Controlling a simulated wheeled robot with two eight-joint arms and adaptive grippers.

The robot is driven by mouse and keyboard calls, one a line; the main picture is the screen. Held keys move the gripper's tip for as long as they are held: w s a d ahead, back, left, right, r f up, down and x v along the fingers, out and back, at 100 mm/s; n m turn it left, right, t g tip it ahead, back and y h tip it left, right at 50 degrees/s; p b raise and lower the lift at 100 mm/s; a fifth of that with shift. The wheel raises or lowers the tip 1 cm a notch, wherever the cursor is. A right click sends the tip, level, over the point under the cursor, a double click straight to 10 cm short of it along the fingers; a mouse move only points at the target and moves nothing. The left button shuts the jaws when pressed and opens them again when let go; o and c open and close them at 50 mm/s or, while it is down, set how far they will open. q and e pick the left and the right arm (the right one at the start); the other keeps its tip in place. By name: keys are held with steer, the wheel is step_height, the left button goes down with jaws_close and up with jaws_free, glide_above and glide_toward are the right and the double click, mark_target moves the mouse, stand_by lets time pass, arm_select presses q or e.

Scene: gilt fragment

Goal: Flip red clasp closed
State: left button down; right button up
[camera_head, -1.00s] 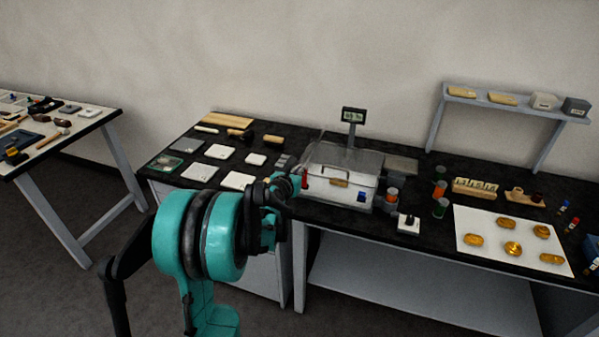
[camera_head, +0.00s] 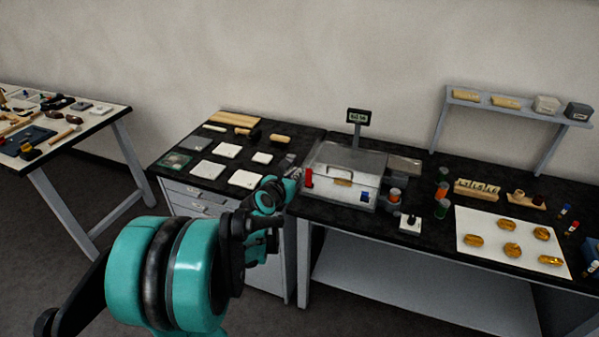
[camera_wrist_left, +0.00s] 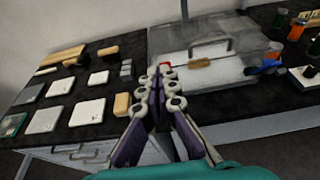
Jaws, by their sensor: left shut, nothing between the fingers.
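A pale grey case (camera_head: 330,191) with a handle stands on the black bench. The red clasp (camera_head: 309,178) is upright at the left of its front, and a blue clasp (camera_head: 365,197) is at the right. My left gripper (camera_head: 294,173) is just left of the red clasp, with a small gap in the head view. In the left wrist view my fingers (camera_wrist_left: 159,72) are together and empty, and a bit of the red clasp (camera_wrist_left: 165,66) shows behind their tips. Most of it is hidden there, so contact cannot be told. My right gripper is not in view.
A display on a post (camera_head: 358,117) stands behind the case. White tiles (camera_head: 227,150) and wooden blocks lie on the bench to the left. Orange and green jars (camera_head: 441,190) and a white sheet (camera_head: 480,222) with gilt pieces are to the right.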

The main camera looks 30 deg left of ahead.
arm_select(q)
steer(key=shift+s+d+r, duration=0.2)
steer(key=shift+s+r, duration=0.35)
steer(key=shift+s+d+r, duration=0.15)
steer(key=shift+s+r, duration=0.35)
steer(key=shift+s, duration=0.05)
steer(key=s+d+f+m+g+h, duration=0.15)
steer(key=s+d+m, duration=0.25)
steer(key=d+m, duration=0.6)
steer(key=s+d+m+g+h, duration=0.2)
steer(key=s+d+m, duration=0.3)
steer(key=d+m, duration=0.55)
steer(key=s+d+f+m+g, duration=0.1)
steer(key=s+d+f+m, duration=0.1)
steer(key=s+m, duration=0.4)
steer(key=s+d+f+m+g, duration=0.2)
steer(key=s+m, duration=0.5)
steer(key=m, duration=0.5)
steer(key=shift+s+d+f, duration=0.3)
steer(key=shift+d+f, duration=0.25)
steer(key=shift+f, duration=0.15)
